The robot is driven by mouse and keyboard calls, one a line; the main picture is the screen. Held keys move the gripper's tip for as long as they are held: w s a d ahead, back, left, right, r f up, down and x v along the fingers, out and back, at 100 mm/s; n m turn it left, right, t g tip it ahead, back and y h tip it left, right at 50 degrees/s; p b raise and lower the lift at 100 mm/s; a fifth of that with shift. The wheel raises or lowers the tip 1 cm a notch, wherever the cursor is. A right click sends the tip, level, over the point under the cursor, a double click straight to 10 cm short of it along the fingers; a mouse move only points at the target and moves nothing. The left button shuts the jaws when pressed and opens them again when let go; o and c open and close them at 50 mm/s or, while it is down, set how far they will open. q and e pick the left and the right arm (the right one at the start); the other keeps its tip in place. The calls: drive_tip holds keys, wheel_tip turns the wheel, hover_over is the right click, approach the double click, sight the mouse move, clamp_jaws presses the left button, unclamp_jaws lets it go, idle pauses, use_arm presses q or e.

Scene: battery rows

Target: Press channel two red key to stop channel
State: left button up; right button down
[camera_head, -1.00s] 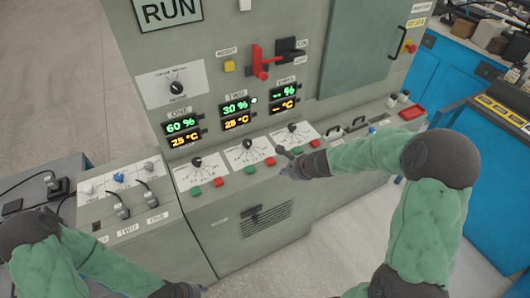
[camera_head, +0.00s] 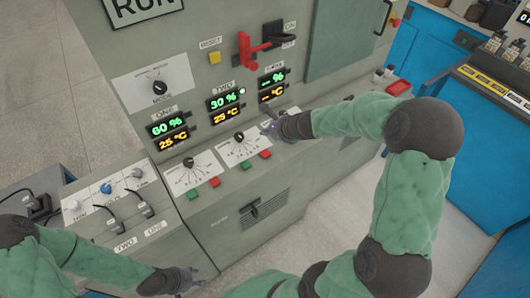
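The channel two red key (camera_head: 265,154) sits on the console ledge, right of the channel two green key (camera_head: 245,165) and below the channel two dial (camera_head: 239,136). My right gripper (camera_head: 267,119) is over the third dial's area, above and apart from the red key in the picture. It hides the third dial, and its finger opening is too small to tell. My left gripper (camera_head: 197,281) is low in front of the console, its fingers unclear.
Channel one's green key (camera_head: 193,194) and red key (camera_head: 215,182) lie to the left. A red lever (camera_head: 249,55) stands on the upper panel. A side unit with plugged cables (camera_head: 127,209) is at left. A blue cabinet (camera_head: 440,42) stands at right.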

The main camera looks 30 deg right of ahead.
sight(267, 154)
wheel_tip(267, 154, down, 8)
drive_tip(key=b, duration=0.7)
drive_tip(key=shift+f+b, duration=0.35)
drive_tip(key=shift+b, duration=0.1)
drive_tip(key=shift+f, duration=0.1)
idle(0.8)
drive_tip(key=shift+f+b, duration=0.3)
drive_tip(key=shift+b, duration=0.15)
drive_tip(key=shift+f+b, duration=0.4)
drive_tip(key=shift+b, duration=0.05)
idle(0.6)
drive_tip(key=shift+r, duration=0.1)
idle(0.3)
drive_tip(key=shift+r+p, duration=0.75)
